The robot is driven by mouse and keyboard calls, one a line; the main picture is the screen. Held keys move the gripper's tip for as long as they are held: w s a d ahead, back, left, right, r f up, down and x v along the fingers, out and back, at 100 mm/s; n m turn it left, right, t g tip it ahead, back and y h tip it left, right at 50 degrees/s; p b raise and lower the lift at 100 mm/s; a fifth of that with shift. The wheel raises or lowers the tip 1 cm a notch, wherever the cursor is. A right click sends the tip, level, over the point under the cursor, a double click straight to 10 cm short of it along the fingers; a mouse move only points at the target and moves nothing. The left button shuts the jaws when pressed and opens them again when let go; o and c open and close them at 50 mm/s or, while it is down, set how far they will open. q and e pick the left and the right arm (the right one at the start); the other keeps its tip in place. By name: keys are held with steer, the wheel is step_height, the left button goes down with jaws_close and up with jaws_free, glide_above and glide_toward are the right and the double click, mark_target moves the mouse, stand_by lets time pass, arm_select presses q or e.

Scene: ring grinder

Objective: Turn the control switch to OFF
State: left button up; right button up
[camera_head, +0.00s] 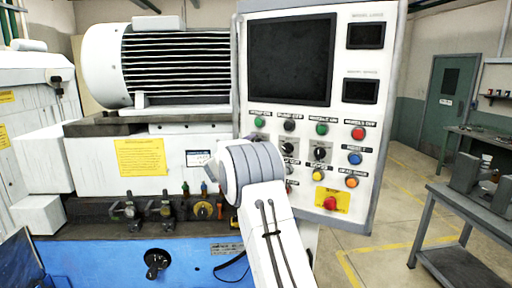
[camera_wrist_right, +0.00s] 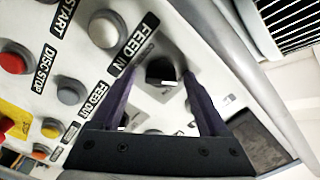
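The control panel (camera_head: 388,60) faces me in the head view, with black rotary switches (camera_head: 320,152) among coloured buttons. My right arm covers part of its lower left, and my right gripper is hidden behind that arm. In the right wrist view, my right gripper (camera_wrist_right: 160,78) is open. Its two purple fingers point at the panel on either side of a dark rotary switch (camera_wrist_right: 161,70). I cannot tell whether they touch it. No label or OFF mark for this switch is readable. My left gripper is not in view.
Close to the fingers in the wrist view are a grey button (camera_wrist_right: 103,30) by the FEED IN label and another grey button (camera_wrist_right: 71,91). A red emergency button (camera_head: 331,203) sits on a yellow plate low on the panel. A workbench (camera_head: 470,215) stands at the right.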

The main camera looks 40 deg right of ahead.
steer(key=b+v, duration=0.5)
steer(key=v, duration=0.5)
steer(key=shift+a+b, duration=0.2)
steer(key=shift+b, duration=0.2)
steer(key=shift+s, duration=0.1)
